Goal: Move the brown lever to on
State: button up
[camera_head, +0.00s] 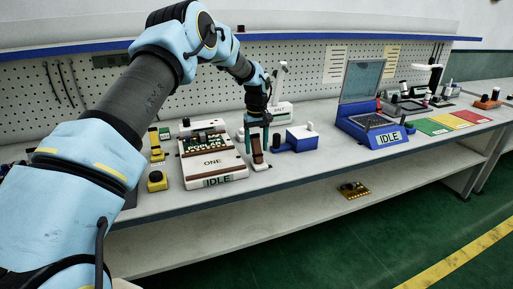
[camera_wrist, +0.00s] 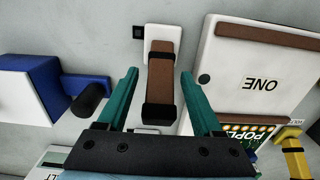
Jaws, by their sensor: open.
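The brown lever (camera_wrist: 160,70) stands on a small white base plate (camera_wrist: 165,32) in the wrist view and has a black end nearest me. In the head view the brown lever (camera_head: 257,148) is partly hidden by my gripper, beside the machine marked ONE. My gripper (camera_wrist: 158,76) is open, with one teal finger on each side of the lever and a visible gap to both. In the head view my gripper (camera_head: 259,138) points down over the lever. I cannot tell how deep the fingertips reach along it.
The white machine marked ONE (camera_head: 213,167) stands close to the left of the lever, with an IDLE sign. A blue and white box (camera_head: 302,138) with a dark knob stands to its right. A yellow block (camera_head: 157,181) sits further left. A blue machine (camera_head: 372,126) stands further right.

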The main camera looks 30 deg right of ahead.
jog(key=shift+f, duration=1)
grip_shut()
dwell(0.8)
